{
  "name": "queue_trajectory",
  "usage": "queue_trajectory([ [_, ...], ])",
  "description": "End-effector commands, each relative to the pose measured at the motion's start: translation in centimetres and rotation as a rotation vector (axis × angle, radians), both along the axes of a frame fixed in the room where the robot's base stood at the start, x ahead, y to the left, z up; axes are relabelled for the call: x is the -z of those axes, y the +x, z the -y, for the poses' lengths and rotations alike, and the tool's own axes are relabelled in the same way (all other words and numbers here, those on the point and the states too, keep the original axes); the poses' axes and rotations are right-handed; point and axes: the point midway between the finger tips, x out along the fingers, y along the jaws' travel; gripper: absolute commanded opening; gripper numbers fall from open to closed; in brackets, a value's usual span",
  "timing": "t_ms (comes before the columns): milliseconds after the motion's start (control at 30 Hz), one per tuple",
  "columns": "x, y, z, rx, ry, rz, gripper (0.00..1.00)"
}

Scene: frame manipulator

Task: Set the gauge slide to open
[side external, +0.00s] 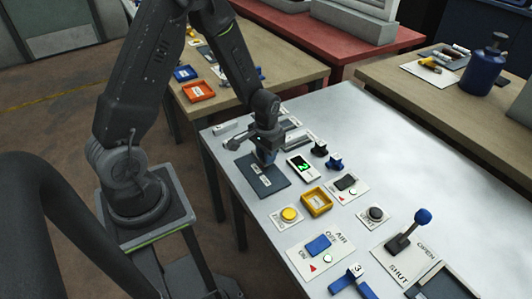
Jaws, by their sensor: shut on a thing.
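My gripper (266,152) points down over the dark grey plate (247,181) at the far left of the white table. It is shut on a small dark blue thing (267,157), mostly hidden by the fingers. I cannot tell whether that thing touches the plate. Light rail-like fixtures (296,141) lie just right of my gripper, partly hidden by it. No label that I can read marks a gauge slide, so I cannot tell which part it is. A blue-knobbed lever (411,231) at the right stands on a plate marked OPEN and SHUT.
The white table's (440,170) right side is bare.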

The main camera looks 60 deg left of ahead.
Motion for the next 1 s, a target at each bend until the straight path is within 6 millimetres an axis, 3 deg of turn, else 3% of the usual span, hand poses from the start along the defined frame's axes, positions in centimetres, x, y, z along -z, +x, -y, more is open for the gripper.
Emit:
queue_trajectory([
  [300,-0.1,0.1,5.1,0.004,-0.001,0.001,0.00],
  [633,-0.1,0.0,5.6,0.000,-0.002,0.001,0.00],
  [667,-0.1,0.0,5.6,-0.001,-0.003,0.002,0.25],
  [900,0.0,0.0,5.5,0.000,-0.002,0.000,0.48],
  [1000,0.0,0.0,5.4,0.000,-0.001,0.000,0.48],
])
